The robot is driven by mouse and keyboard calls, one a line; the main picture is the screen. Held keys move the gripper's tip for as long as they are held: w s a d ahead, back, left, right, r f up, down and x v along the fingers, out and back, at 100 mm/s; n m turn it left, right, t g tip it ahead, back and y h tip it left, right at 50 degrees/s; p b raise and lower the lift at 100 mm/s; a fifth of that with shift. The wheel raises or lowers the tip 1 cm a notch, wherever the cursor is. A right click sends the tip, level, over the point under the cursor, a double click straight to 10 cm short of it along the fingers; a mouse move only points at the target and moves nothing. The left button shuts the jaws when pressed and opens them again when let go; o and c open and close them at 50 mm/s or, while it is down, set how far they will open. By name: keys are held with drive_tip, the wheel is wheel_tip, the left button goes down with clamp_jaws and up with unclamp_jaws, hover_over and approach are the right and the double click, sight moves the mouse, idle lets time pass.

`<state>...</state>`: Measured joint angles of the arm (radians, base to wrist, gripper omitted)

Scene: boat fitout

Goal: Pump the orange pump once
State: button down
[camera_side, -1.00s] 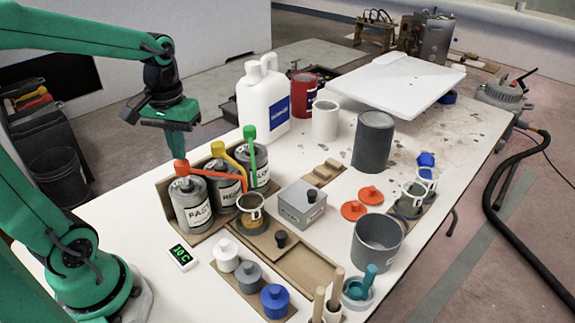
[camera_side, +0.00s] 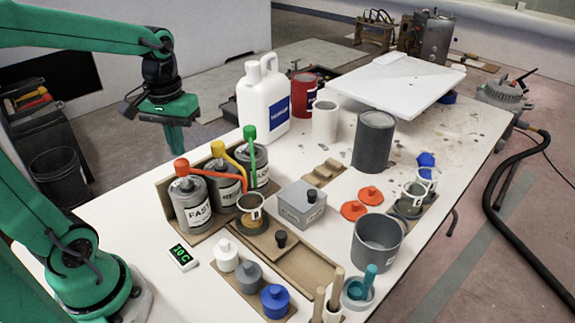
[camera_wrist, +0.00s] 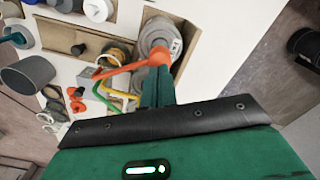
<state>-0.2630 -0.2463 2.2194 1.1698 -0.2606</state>
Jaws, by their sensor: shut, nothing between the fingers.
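The orange pump (camera_side: 181,167) is on top of a grey can labelled FAST (camera_side: 192,207), the front can of three. Its orange spout reaches right over a small cup marked B (camera_side: 251,211). In the wrist view the orange pump (camera_wrist: 160,53) is just beyond my fingertips, with its spout running left. My gripper (camera_side: 177,150) is shut and empty, pointing down just above and behind the orange pump head. It also shows in the wrist view as green fingers (camera_wrist: 158,72). I cannot tell whether the fingertips touch the pump.
Cans with a yellow pump (camera_side: 219,149) and a green pump (camera_side: 250,133) stand close behind. A white jug (camera_side: 264,105) is further back. A small display (camera_side: 183,257) and lidded jars (camera_side: 249,275) stand in front.

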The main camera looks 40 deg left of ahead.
drive_tip(key=shift+r, duration=1.4)
drive_tip(key=shift+d, duration=0.15)
drive_tip(key=s+d+m+t, duration=0.3)
drive_tip(key=d+m+t, duration=0.2)
drive_tip(key=d+m, duration=0.1)
drive_tip(key=shift+s+d+t, duration=0.3)
drive_tip(key=shift+d, duration=0.05)
